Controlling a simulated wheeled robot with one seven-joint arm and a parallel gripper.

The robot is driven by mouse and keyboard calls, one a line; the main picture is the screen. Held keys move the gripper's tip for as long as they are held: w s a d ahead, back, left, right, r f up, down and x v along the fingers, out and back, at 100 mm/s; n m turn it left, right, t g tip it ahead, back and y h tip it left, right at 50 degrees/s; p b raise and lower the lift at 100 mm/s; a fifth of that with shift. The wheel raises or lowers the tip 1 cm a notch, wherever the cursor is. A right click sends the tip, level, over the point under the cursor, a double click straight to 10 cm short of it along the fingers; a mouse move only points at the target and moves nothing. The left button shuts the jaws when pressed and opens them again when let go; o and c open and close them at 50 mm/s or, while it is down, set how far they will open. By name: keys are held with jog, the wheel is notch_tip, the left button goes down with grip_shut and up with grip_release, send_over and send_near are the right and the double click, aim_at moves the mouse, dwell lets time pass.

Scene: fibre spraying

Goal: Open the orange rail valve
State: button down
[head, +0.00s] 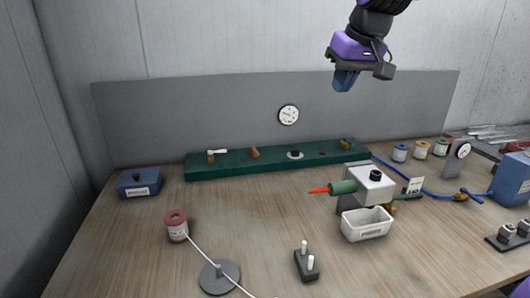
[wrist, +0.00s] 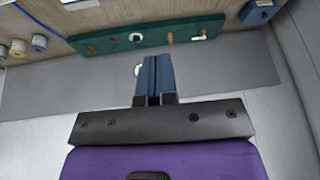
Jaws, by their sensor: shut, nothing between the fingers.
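The green rail (head: 275,165) runs along the back of the bench with several small fittings on it. An orange-brown fitting (head: 254,152), left of the rail's middle, looks like the orange valve; its handle setting is too small to tell. It also shows in the wrist view (wrist: 170,38). Left of it is a brass fitting with a white lever (head: 217,152). My gripper (head: 344,82) is high above the bench, up and right of the orange-brown fitting and touching nothing. Its blue fingers (wrist: 153,75) are shut together and empty.
A grey panel with a round gauge (head: 288,115) stands behind the rail. A white device with a red-tipped green nozzle (head: 342,187) and a white bin (head: 366,224) stand at the middle right. A blue box (head: 139,183) sits at left. The bench just before the rail's left half is clear.

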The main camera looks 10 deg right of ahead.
aim_at(255, 151)
jog(key=w+f+n+y, duration=0.1)
jog(key=w+f, duration=0.3)
jog(key=w, duration=1)
jog(key=w+f+y, duration=0.1)
jog(key=w+f, duration=0.3)
jog(key=w, duration=1)
jog(key=w+d+f+y, duration=0.2)
jog(key=w+f, duration=0.8)
jog(key=f, duration=0.3)
jog(key=w+d+f+y, duration=0.1)
jog(key=w+f, duration=0.9)
jog(key=f, duration=0.2)
jog(key=shift+n+g, duration=0.3)
jog(key=x, duration=0.9)
jog(key=shift+f, duration=0.2)
jog(key=shift+s+a+r, duration=0.1)
jog(key=shift+s+a, duration=0.05)
jog(key=shift+a, duration=0.35)
jog(key=shift+s+a+r, duration=0.1)
jog(key=shift+s+a, duration=0.05)
jog(key=shift+a, duration=1.15)
